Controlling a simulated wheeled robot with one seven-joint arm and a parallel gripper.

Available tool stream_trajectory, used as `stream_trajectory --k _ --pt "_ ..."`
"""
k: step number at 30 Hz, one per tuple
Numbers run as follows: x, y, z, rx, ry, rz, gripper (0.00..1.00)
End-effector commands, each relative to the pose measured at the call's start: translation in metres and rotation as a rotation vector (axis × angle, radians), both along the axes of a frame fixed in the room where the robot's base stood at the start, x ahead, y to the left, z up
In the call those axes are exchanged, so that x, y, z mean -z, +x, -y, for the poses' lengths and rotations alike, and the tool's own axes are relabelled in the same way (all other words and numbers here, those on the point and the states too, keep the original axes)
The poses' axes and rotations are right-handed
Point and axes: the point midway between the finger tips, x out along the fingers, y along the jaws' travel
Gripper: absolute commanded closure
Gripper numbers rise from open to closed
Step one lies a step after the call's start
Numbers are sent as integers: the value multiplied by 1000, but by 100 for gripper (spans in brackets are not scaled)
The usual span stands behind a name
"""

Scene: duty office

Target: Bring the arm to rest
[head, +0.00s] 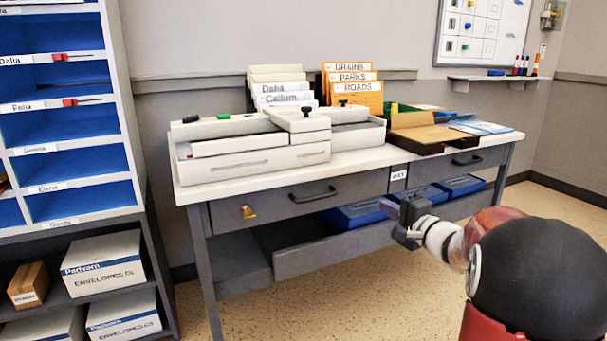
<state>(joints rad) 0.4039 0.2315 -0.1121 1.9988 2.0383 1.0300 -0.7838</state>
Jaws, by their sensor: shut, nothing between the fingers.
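My gripper (394,217) is at the end of my arm, which reaches in from the lower right. It is in front of the desk (235,215), below the level of the desk top. Its fingers point left and look closed, with nothing seen between them. The fingertips are small and dark in this view.
File boxes with folders (352,95) and an open brown case (428,135) stand on the desk. A drawer front (340,247) hangs low near my gripper. A pigeonhole shelf (62,130) with envelope boxes (103,265) stands left. The floor (440,300) beside my arm is clear.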

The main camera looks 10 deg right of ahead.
Motion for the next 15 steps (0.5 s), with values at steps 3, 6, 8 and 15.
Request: stream_trajectory --k 3,6,8,15 --pt "-16 -26 -52 -138 -76 -50 100" --pt "-21 -69 -108 -299 -196 -133 100" --pt "-19 -100 -137 -388 -285 -189 100" --pt "5 -225 -188 -627 -718 -395 100"
